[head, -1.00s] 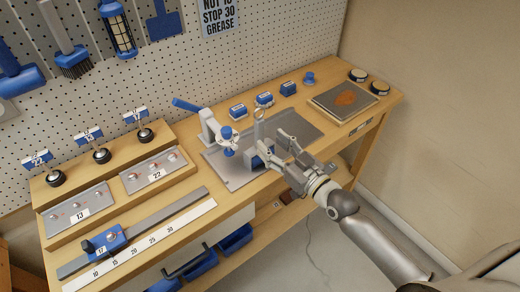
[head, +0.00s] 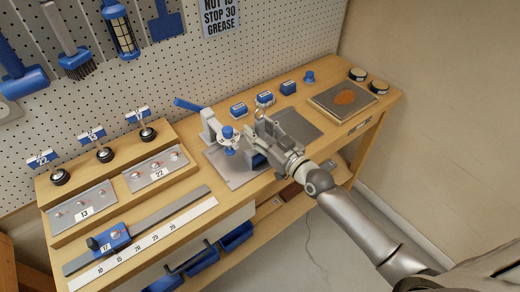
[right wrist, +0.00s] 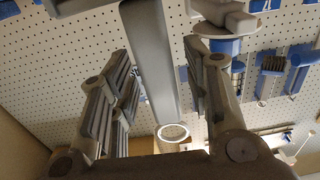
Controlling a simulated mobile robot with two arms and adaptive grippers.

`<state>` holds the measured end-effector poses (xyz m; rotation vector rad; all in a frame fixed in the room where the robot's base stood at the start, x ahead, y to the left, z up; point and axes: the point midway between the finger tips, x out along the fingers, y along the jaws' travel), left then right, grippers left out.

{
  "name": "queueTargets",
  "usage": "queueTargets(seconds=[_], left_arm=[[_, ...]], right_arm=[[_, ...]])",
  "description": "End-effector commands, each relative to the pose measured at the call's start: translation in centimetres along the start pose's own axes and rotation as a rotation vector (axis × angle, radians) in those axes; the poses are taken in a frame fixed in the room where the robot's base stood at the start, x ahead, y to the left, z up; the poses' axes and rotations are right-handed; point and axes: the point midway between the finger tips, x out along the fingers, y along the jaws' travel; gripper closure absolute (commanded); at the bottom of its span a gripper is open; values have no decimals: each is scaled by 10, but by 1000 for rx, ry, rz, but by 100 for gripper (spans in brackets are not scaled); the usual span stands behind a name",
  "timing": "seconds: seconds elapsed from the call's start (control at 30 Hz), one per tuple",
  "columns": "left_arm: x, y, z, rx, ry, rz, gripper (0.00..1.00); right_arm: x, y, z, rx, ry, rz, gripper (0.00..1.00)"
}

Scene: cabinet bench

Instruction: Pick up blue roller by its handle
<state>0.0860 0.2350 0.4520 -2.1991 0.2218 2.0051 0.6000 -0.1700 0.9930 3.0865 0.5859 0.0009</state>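What looks like the blue roller stands on the grey plate (head: 233,174) in the head view. Its blue lower part (head: 258,160) is partly hidden by my gripper. A pale grey handle with a ring at its end (head: 260,114) rises above it. My right gripper (head: 262,137) is open around the handle. In the right wrist view the handle (right wrist: 152,60) runs between the two spread fingers (right wrist: 160,95), with gaps on both sides. Its ring end (right wrist: 173,132) points toward the palm. My left gripper is not in view.
Several blue blocks (head: 264,98) and a blue knob (head: 308,77) line the back. A tray with an orange patch (head: 325,103) lies at right. A ruler (head: 145,246) and slider (head: 108,238) are front left.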

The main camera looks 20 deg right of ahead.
Motion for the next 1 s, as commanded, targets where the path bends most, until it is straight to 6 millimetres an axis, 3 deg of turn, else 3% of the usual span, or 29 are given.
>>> queueTargets(seconds=[0.03, 0.3, 0.8, 1.0], left_arm=[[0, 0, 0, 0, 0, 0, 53], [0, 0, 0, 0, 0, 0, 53], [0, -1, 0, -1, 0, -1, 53], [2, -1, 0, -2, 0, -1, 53]], right_arm=[[0, 0, 0, 0, 0, 0, 66], [0, 0, 0, 0, 0, 0, 100], [0, 0, -3, 0, 5, 1, 100], [0, 0, -14, 2, 8, 1, 100]])
